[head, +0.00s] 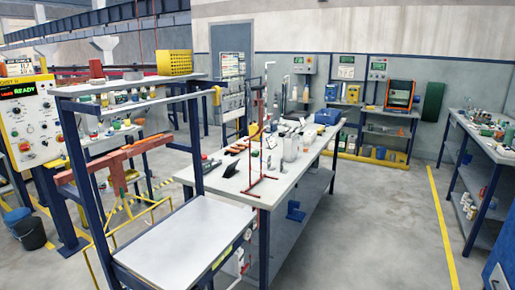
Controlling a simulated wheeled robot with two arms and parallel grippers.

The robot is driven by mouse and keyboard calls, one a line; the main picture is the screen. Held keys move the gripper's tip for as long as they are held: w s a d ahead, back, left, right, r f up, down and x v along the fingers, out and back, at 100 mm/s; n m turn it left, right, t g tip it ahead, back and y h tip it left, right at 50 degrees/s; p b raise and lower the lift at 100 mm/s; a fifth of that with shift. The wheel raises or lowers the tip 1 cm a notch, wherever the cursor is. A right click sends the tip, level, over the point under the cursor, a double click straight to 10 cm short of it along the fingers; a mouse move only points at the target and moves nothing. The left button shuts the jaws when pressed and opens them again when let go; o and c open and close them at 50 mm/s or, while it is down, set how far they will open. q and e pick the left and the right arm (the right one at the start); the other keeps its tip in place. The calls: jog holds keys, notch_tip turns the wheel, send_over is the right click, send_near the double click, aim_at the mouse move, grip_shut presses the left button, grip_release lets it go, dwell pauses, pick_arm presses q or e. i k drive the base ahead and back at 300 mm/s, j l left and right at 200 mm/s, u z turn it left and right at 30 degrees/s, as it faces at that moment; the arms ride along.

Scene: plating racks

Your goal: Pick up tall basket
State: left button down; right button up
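A yellow perforated basket (174,63) sits on the back of the upper shelf at the left of the head view. A tall, thin red-brown frame (258,140) stands upright on the long middle table (229,182). I cannot tell which of these, if either, is the tall basket. Neither of my grippers shows in the head view.
A blue-posted stand has a bare white lower shelf (185,245) and an upper shelf with bottles. A red bar (117,158) and yellow wire frame (130,235) are beside it. A control panel (30,120) is left. Floor (385,220) is clear right of the middle table.

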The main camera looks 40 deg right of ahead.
aim_at(291, 144)
jog(key=i+l+u, duration=0.1)
jog(key=l+u, duration=0.2)
jog(key=l, duration=0.9)
jog(key=l+u, duration=0.3)
jog(key=l, duration=0.9)
jog(key=k, duration=0.05)
